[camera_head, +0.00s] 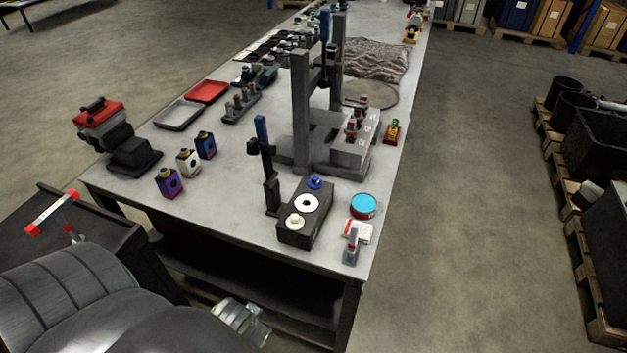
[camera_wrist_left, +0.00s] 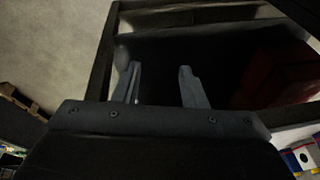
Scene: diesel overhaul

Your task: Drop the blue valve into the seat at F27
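A small blue-topped piece (camera_head: 315,183), which may be the blue valve, sits at the far end of a dark block (camera_head: 294,236) near the front of the bench. The same block carries a white ring with a dark centre (camera_head: 306,203) and a small cream piece (camera_head: 295,221). I cannot read any label F27, so I cannot tell which spot is that seat. In the left wrist view my left gripper (camera_wrist_left: 160,88) has its two fingers apart with nothing between them, facing a dark shelved space. My right gripper is not seen.
A blue-handled stand (camera_head: 266,165) rises left of the block, and a tall press frame (camera_head: 302,110) stands behind. A blue-topped red tin (camera_head: 363,205) is to the right. Purple, cream and blue boxes (camera_head: 169,183) stand left. A red box (camera_wrist_left: 280,75) shows in the shelved space.

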